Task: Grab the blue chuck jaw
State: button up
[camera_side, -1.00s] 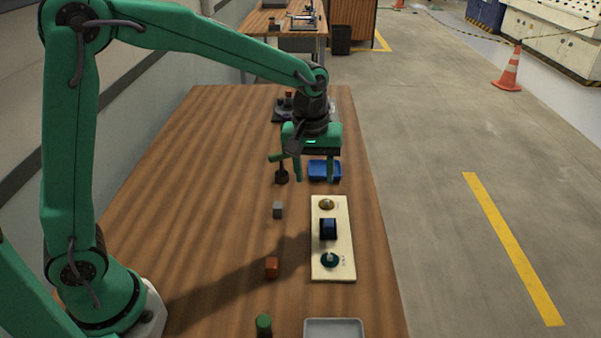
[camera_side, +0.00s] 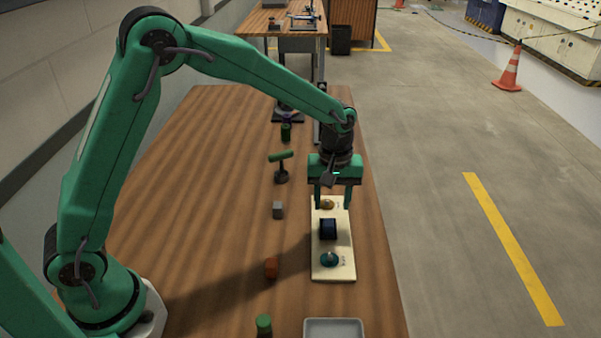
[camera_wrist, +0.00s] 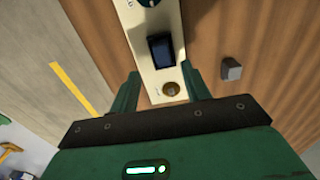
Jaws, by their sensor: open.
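The blue chuck jaw (camera_side: 328,229) is a dark blue block on the middle of a cream board (camera_side: 340,268). It also shows in the wrist view (camera_wrist: 160,50), beyond my fingertips. My gripper (camera_side: 333,204) is open and empty, its fingers pointing down over the far end of the board. In the wrist view my two fingers (camera_wrist: 162,88) stand apart, with a round brass piece (camera_wrist: 170,89) on the board between them in the picture. The jaw is nearer the side camera than my gripper, and the two are apart.
A teal round piece (camera_side: 330,259) sits on the board's near end. Left of the board are a grey cube (camera_side: 278,210), an orange block (camera_side: 271,268) and a green-topped tool (camera_side: 281,166). A green cylinder (camera_side: 264,325) and grey tray (camera_side: 333,328) stand in front.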

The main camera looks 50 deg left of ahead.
aim_at(329, 221)
jog(key=shift+f, duration=0.2)
jog(key=shift+s+a+f, duration=0.1)
jog(key=shift+f, duration=1.2)
jog(key=shift+a+f, duration=0.1)
jog(key=shift+f, duration=1.15)
grip_shut()
